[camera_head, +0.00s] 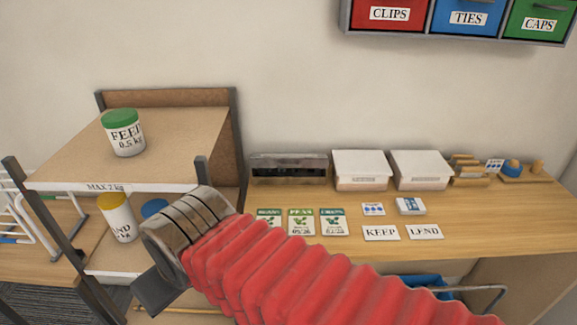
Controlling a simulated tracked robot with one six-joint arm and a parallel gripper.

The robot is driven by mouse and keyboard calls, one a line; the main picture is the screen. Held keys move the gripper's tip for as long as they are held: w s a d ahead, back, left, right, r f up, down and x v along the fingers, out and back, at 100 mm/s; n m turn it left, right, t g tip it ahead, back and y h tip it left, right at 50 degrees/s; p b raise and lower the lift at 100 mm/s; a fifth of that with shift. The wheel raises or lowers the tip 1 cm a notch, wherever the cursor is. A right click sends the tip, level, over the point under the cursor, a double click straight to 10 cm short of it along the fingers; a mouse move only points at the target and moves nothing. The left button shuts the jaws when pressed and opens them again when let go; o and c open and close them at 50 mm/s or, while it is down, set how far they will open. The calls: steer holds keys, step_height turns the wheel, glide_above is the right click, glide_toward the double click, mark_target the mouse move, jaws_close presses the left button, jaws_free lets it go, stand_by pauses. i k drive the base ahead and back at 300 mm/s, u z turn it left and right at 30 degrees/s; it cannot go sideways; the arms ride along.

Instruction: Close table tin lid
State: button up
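On the wooden table (460,210), a low grey metal tin-like box (288,157) stands against the wall. It shows a long dark opening toward me; I cannot tell exactly how its lid sits. Two white boxes, one in the middle (360,162) and one on the right (418,162), stand beside it with their tops down. My gripper (160,289) is at the lower left, in front of the shelf and well apart from the grey box. Only a dark part of it shows beyond my metal wrist; its fingertips are not clear. My red-sleeved arm covers the table's near left part.
A shelf unit (170,140) at left holds a green-lidded FEED tub (123,133) above and a yellow-lidded tub (117,218) below. Seed packets (301,222) and KEEP (381,233) and LEND (424,231) cards lie on the table. Wall bins (466,17) hang upper right.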

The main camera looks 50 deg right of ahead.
mark_target(258, 160)
steer(key=u, duration=0.45)
steer(key=k, duration=1.4)
steer(key=z, duration=0.45)
steer(key=i, duration=1)
